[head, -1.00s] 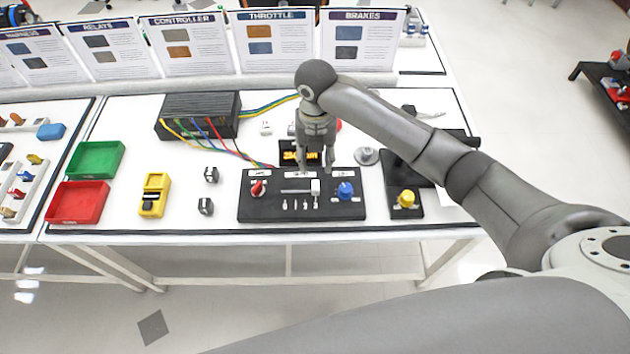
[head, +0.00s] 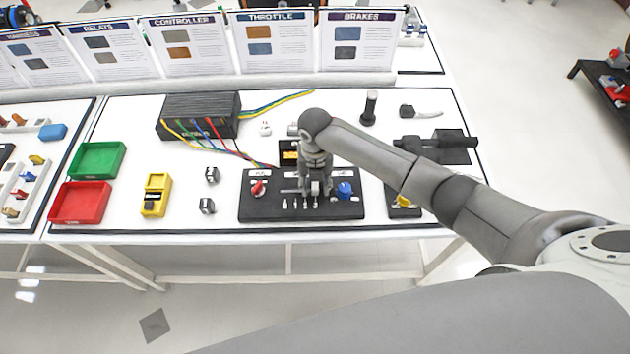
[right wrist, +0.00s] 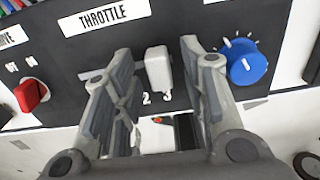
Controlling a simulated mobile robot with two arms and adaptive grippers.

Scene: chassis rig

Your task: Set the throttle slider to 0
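The throttle slider's white knob (right wrist: 158,68) stands on the black control panel (right wrist: 55,55) in the right wrist view, below the THROTTLE label (right wrist: 105,14). It is near the right end of its track, by the marks 2 and 3. My right gripper (right wrist: 155,60) is open, with one finger on each side of the knob. I see gaps between fingers and knob. The left finger hides part of the track. My left gripper is out of view.
A red knob (head: 258,187) is left of the slider and a blue knob (head: 344,190) close on its right. A small display (head: 290,155) stands behind the panel. A yellow knob (head: 404,200) sits further right, partly behind my arm. Trays stand at left.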

